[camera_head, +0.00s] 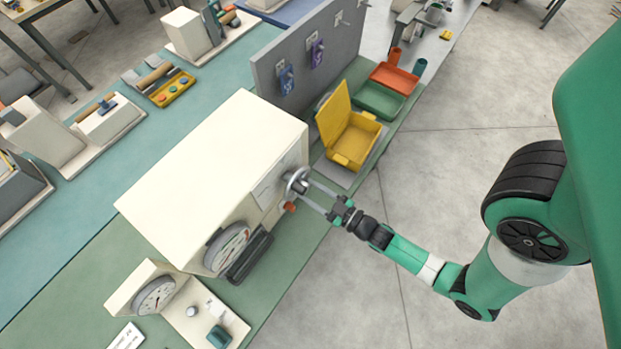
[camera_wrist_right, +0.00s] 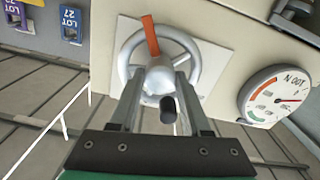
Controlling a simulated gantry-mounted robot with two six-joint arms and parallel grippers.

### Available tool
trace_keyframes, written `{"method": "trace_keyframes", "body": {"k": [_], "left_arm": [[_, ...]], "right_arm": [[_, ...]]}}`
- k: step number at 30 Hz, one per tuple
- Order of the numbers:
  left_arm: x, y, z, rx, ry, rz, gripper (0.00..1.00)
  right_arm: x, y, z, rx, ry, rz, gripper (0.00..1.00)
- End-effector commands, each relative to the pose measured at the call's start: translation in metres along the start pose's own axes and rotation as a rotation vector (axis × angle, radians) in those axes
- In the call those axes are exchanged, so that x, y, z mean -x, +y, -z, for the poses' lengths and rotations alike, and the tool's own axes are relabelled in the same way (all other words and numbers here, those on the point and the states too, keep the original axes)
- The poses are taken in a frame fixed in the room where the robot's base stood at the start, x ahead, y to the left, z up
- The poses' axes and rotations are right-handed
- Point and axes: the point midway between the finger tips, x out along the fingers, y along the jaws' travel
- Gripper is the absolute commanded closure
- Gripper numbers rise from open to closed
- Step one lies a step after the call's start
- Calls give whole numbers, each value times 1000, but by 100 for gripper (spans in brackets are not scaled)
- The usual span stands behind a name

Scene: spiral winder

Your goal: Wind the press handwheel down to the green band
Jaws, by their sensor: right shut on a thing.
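The grey handwheel (camera_head: 292,179) is on the face of the cream press (camera_head: 205,150). In the right wrist view the handwheel (camera_wrist_right: 196,62) faces me, with an orange marker (camera_wrist_right: 150,36) at its top and a dark knob (camera_wrist_right: 168,108) below the hub. My right gripper (camera_head: 308,192) reaches in from the right, its two fingers on either side of the hub, shut on it. A round gauge (camera_wrist_right: 274,96) beside the wheel has a red-orange band above and a green band at lower left; its needle points right, off the green. My left gripper is out of view.
A yellow open box (camera_head: 354,140) and green and red trays (camera_head: 380,101) stand beyond the wheel. A grey pegboard (camera_head: 310,50) with hanging tags rises behind. A smaller dial unit (camera_head: 155,294) sits at front left. Open floor lies right of the bench.

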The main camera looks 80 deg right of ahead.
Motion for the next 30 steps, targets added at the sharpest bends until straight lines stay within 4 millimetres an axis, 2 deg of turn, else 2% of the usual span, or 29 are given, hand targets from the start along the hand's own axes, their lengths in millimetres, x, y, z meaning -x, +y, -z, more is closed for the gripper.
{"method": "trace_keyframes", "body": {"k": [9,15,30], "left_arm": [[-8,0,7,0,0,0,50],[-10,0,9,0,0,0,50],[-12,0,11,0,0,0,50]], "right_arm": [[0,0,1,-274,-1,0,100],[0,0,1,-398,0,0,100],[0,-1,0,-503,-1,0,100]]}}
